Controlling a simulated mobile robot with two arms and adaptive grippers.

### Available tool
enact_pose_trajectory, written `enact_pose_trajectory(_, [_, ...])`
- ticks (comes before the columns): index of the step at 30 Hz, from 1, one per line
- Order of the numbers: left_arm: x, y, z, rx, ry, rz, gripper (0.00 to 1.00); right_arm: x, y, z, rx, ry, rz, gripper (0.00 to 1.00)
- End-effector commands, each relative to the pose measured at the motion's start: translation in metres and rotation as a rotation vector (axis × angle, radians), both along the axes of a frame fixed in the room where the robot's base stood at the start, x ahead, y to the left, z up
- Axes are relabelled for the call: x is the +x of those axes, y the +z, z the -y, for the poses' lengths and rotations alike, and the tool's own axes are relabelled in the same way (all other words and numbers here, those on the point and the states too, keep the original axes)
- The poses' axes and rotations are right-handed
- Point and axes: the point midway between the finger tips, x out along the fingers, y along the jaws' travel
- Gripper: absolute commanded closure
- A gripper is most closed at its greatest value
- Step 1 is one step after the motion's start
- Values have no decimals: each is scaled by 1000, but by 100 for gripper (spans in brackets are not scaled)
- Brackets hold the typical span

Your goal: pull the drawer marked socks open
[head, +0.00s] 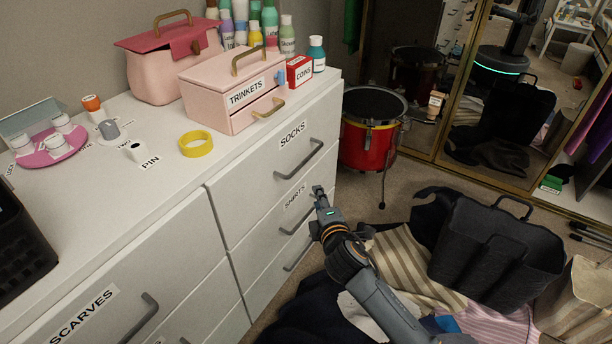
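The white dresser (130,205) stands along the left. Its drawer marked socks (262,165) is the top one in the right column, and its front looks flush with the dresser. The socks handle (302,162) is a grey bar with nothing on it. My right gripper (318,192) is in front of the drawer marked shirts (268,215), below and slightly right of the socks handle. It looks apart from that handle. Its fingers are small and dark, and I cannot tell whether they are open. My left gripper is not in view.
A trinkets box (215,95), a coins box (299,72) and bottles stand on the dresser top. A red drum (368,145) stands beyond the dresser's far end. Clothes and a black bag (490,250) cover the floor at right. A mirror (500,95) stands behind.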

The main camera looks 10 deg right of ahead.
Motion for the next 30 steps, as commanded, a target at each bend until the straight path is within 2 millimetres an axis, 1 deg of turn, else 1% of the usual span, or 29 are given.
enact_pose_trajectory(3, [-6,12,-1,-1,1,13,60,4,25,-4,-59,12,75,66])
enact_pose_trajectory(7, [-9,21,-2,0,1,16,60,8,38,-5,-84,15,103,66])
enact_pose_trajectory(11, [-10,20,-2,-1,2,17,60,23,38,-5,-86,14,106,66])
enact_pose_trajectory(14, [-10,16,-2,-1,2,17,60,42,35,-5,-87,13,107,66])
enact_pose_trajectory(21, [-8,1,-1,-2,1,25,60,93,26,-4,-84,14,105,66])
enact_pose_trajectory(24, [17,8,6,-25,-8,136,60,104,25,-4,-83,13,104,66])
enact_pose_trajectory(30, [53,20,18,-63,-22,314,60,126,22,-4,-82,14,103,66])
